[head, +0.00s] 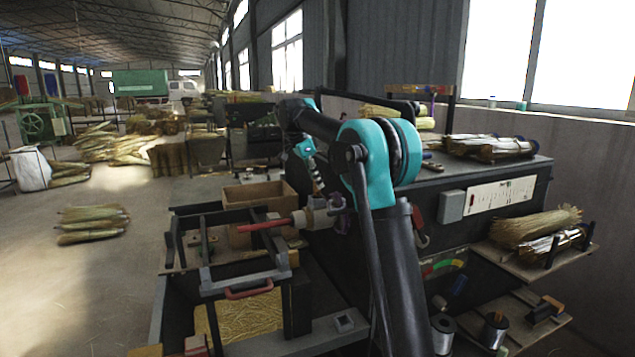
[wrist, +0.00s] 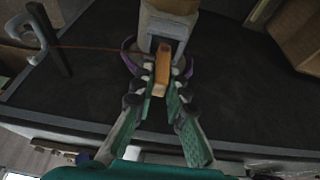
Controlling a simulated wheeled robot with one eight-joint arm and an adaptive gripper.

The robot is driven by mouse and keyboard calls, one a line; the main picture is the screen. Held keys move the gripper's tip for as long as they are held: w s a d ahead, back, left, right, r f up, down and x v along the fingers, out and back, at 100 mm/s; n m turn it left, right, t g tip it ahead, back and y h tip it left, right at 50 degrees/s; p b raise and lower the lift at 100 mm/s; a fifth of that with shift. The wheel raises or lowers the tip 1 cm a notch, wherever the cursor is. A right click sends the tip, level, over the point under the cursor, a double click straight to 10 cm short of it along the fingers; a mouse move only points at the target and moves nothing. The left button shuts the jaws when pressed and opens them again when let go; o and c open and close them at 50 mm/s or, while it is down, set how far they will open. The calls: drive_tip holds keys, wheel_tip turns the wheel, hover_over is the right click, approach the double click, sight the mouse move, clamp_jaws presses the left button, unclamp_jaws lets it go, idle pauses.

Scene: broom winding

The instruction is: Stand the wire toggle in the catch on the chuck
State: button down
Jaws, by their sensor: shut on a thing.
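The wire toggle (wrist: 162,68) is a small orange-brown peg with a paler near end. In the wrist view it points up the picture, toward the dark catch (wrist: 168,42) on the front of the pale chuck (wrist: 172,22). My gripper (wrist: 164,88) is shut on the toggle, a green-padded finger on each side. The toggle's far end overlaps the catch; I cannot tell whether it is seated. A thin copper wire (wrist: 90,47) runs left from the chuck area. In the head view the chuck (head: 317,213) is small, and the toggle cannot be made out.
A grey hook on a dark post (wrist: 50,40) stands left in the wrist view. Purple curved parts (wrist: 130,62) flank the chuck. A cardboard box (wrist: 300,35) is at upper right. In the head view a red bar (head: 265,225) reaches left from the chuck, near a wooden bin (head: 252,197).

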drive_tip(key=shift+f, duration=0.2)
idle(0.4)
drive_tip(key=shift+f, duration=0.8)
drive_tip(key=c, duration=1.5)
unclamp_jaws()
drive_tip(key=shift+o, duration=0.2)
drive_tip(key=v, duration=1.2)
drive_tip(key=shift+s, duration=0.1)
